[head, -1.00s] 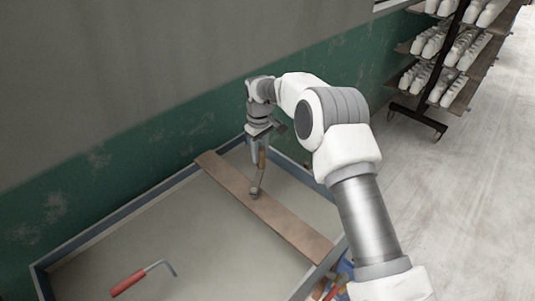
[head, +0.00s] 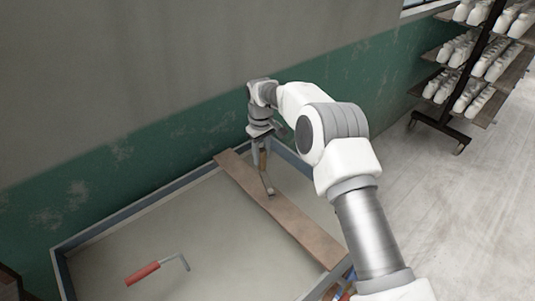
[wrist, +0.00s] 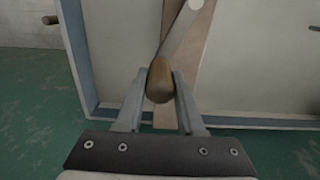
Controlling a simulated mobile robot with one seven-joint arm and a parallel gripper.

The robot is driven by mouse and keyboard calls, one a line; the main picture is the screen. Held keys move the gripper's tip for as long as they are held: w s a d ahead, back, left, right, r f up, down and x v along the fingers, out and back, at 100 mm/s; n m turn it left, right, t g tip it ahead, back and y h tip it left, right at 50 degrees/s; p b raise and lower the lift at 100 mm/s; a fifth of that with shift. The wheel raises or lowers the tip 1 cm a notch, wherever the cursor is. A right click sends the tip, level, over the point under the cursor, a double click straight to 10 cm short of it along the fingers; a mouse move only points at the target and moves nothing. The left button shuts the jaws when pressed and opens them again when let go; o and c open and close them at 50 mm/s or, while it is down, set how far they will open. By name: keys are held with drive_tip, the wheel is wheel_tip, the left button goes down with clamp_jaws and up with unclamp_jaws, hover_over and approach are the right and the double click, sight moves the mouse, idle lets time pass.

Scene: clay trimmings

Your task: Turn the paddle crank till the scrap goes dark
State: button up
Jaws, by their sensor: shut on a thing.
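The paddle crank has a tan wooden handle (head: 263,159) and a grey arm (head: 267,182) that meets a brown plank (head: 300,231) laid across a trough. My gripper (head: 260,155) is shut on the handle, over the far part of the trough. In the wrist view the handle (wrist: 160,80) sits between my two fingers (wrist: 160,92), and the crank arm (wrist: 182,35) runs up and right to a pale round pivot. The scrap (head: 150,238) in the trough looks pale grey-beige and even. No paddle shows beneath the plank.
The trough has a blue-grey rim (head: 135,213) and stands close to a green and grey wall (head: 140,160). A red-handled bent rod (head: 143,273) shows at the trough's near left. A shelf rack (head: 470,75) with white pots stands at the right, with open floor before it.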

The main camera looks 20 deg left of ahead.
drive_tip(key=shift+s+a, duration=1.3)
drive_tip(key=shift+s, duration=0.1)
drive_tip(key=shift+b, duration=0.3)
drive_tip(key=shift+s+a+b, duration=0.2)
drive_tip(key=shift+s, duration=0.45)
drive_tip(key=shift+s+a+b, duration=0.2)
drive_tip(key=shift+s, duration=0.4)
drive_tip(key=shift+s+a, duration=0.2)
drive_tip(key=shift+s, duration=0.4)
drive_tip(key=shift+s, duration=0.15)
drive_tip(key=shift+s+d+b, duration=0.15)
drive_tip(key=shift+s+b, duration=0.55)
drive_tip(key=shift+s, duration=1.15)
